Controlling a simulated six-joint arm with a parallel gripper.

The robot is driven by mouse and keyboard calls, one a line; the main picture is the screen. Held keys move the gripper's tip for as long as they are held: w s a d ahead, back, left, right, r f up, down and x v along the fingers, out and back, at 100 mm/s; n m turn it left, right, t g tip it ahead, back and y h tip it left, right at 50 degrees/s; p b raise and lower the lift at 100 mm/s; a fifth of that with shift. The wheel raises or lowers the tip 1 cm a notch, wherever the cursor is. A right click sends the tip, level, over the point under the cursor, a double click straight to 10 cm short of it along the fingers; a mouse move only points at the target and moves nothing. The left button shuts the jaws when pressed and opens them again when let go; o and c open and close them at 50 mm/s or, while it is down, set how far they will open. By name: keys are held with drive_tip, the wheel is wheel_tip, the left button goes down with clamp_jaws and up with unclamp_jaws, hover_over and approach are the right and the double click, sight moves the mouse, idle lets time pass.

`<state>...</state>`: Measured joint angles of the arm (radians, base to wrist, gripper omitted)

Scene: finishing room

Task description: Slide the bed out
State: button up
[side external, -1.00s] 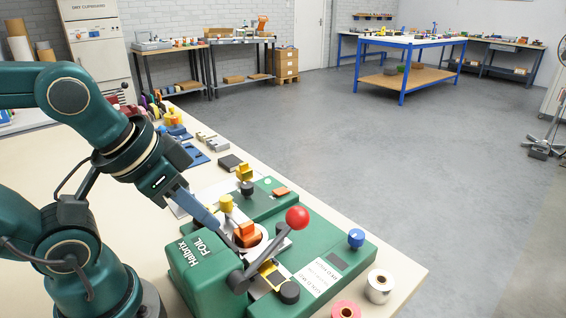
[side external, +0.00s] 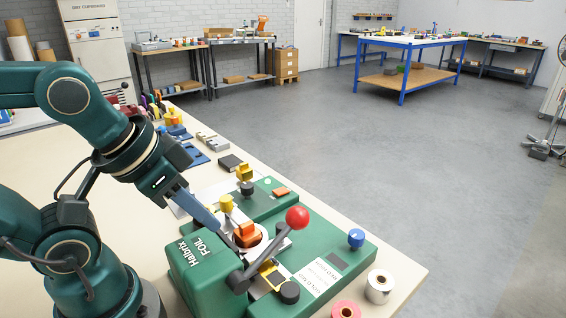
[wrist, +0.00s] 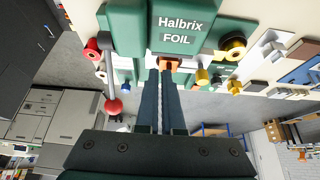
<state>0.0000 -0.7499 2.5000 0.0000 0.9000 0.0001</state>
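The green foil machine (side external: 195,278), marked "Halbrix FOIL", stands on the bench; it also shows in the wrist view (wrist: 130,30). An orange block (side external: 246,235) sits in its middle, beside the grey lever arm (side external: 262,262) with a red ball knob (side external: 297,217). I cannot tell which part is the bed. My gripper (side external: 234,246) reaches down with its tips close to the orange block. In the wrist view, its two long fingers (wrist: 162,72) lie side by side with only a thin line between them. Orange shows just beyond the tips; contact there is unclear.
Yellow knobs (side external: 226,203) and a blue knob (side external: 356,238) stick up from the machine. Small tools line the bench's back. The bench left of the machine is clear.

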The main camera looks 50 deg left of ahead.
drive_tip(key=o, duration=0.5)
drive_tip(key=shift+o, duration=1)
drive_tip(key=shift+m+g, duration=0.3)
drive_tip(key=shift+m, duration=0.3)
drive_tip(key=w+r, duration=0.1)
drive_tip(key=w, duration=0.1)
drive_tip(key=w+r, duration=0.2)
drive_tip(key=shift+w+a+r, duration=0.15)
drive_tip(key=shift+r, duration=0.15)
drive_tip(key=g, duration=0.5)
hover_over(282, 225)
drive_tip(key=shift+m, duration=0.3)
wheel_tip(282, 225, down, 10)
drive_tip(key=shift+r, duration=0.2)
drive_tip(key=shift+f, duration=2.55)
clamp_jaws()
